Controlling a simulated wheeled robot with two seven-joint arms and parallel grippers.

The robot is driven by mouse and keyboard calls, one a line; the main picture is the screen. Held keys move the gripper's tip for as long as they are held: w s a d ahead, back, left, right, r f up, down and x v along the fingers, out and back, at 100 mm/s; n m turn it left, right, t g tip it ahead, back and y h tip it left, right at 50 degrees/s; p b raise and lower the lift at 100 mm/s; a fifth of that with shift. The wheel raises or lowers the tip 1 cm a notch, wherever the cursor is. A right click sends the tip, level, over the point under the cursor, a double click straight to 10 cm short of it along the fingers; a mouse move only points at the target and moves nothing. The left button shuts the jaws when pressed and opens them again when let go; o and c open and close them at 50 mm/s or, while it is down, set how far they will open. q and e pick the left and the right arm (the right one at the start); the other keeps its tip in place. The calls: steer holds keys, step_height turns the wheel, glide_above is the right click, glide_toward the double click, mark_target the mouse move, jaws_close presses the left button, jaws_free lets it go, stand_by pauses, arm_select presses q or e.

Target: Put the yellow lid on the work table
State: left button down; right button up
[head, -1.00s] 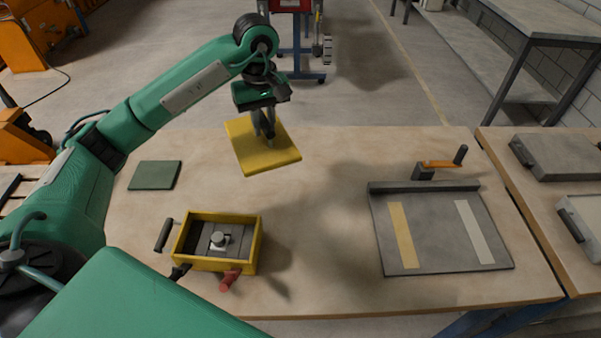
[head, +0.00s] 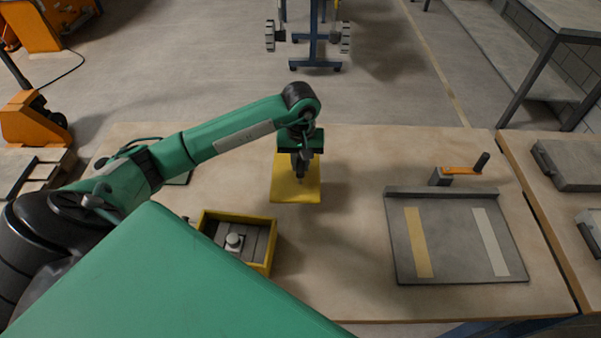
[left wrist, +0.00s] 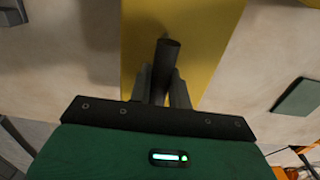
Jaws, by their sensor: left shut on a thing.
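The yellow lid (head: 309,190) is a flat square plate at the middle of the work table (head: 350,290) in the head view. My left gripper (head: 300,176) is above it, pointing down, and is shut on the lid's dark handle. In the left wrist view the handle (left wrist: 167,55) stands between the two fingers, with the yellow lid (left wrist: 205,30) beneath. The lid looks level and close to the table top; I cannot tell whether it touches. My right gripper is not in view.
Table between lid and plate is clear.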

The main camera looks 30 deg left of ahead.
arm_select(q)
step_height(320, 180, down, 2)
steer(key=shift+f, duration=0.2)
step_height(320, 180, down, 3)
steer(key=shift+f+p, duration=0.15)
steer(key=shift+p, duration=0.45)
steer(key=shift+f, duration=0.25)
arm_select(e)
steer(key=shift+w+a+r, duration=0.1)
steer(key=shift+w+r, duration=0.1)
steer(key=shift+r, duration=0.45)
arm_select(q)
steer(key=shift+f+b, duration=0.2)
steer(key=shift+b, duration=0.15)
steer(key=c, duration=1.3)
jaws_free()
steer(key=shift+r, duration=0.1)
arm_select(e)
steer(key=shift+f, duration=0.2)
